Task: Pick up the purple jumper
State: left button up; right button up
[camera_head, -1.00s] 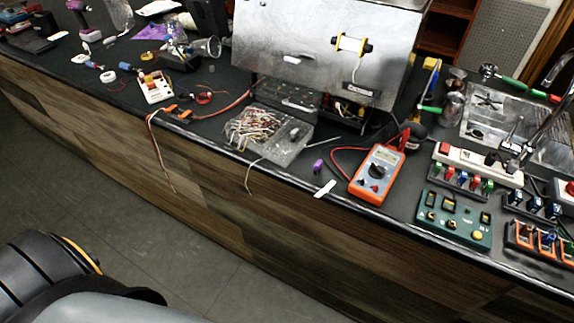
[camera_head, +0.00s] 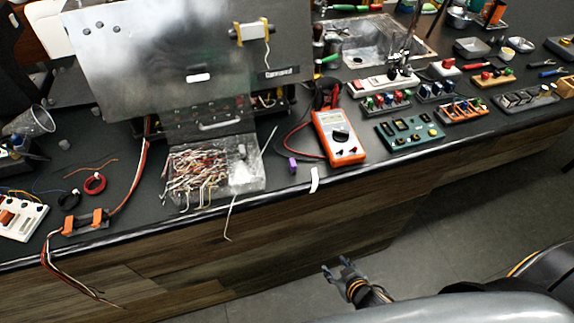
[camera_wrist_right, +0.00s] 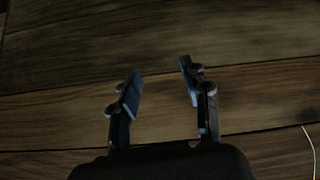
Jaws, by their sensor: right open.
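The purple jumper (camera_head: 293,165) is a small purple block. It stands on the dark countertop (camera_head: 345,180) near its front edge, between the bag of wires and the orange multimeter in the head view. My right gripper (camera_head: 337,268) is open and empty, in front of the counter and below its top, apart from the jumper. In the right wrist view my right gripper (camera_wrist_right: 158,85) has its two fingers spread, with only the wooden counter front (camera_wrist_right: 60,120) behind them. The jumper is not visible in the right wrist view. My left gripper is not in view.
An orange multimeter (camera_head: 338,137) with a red lead stands right of the jumper. A white tag (camera_head: 314,180) hangs at the counter edge. Floor is clear in front.

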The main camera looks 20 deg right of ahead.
jog(key=w+a+r+t+y, duration=0.1)
jog(key=w+r+t, duration=0.15)
jog(key=r, duration=0.45)
jog(key=w+a+r+t, duration=0.1)
jog(key=w+a+r, duration=0.15)
jog(key=r, duration=0.45)
jog(key=t+y, duration=0.2)
jog(key=t, duration=0.2)
send_near(296, 166)
jog(key=shift+g, duration=0.25)
jog(key=w, duration=0.2)
jog(key=w+a+p, duration=0.1)
jog(key=w+p, duration=0.1)
jog(key=w, duration=0.1)
jog(key=shift+w+a+r, duration=0.3)
jog(key=shift+w+a, duration=0.05)
jog(key=p+x, duration=0.1)
jog(key=x, duration=0.1)
jog(key=f+p+x, duration=0.1)
jog(key=x, duration=0.2)
jog(key=shift+d, duration=0.25)
jog(key=shift+w+a+f, duration=0.1)
jog(key=shift+w+f, duration=0.15)
jog(key=shift+w, duration=0.15)
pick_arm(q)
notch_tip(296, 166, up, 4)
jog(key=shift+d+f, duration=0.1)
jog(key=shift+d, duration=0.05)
pick_arm(e)
grip_shut()
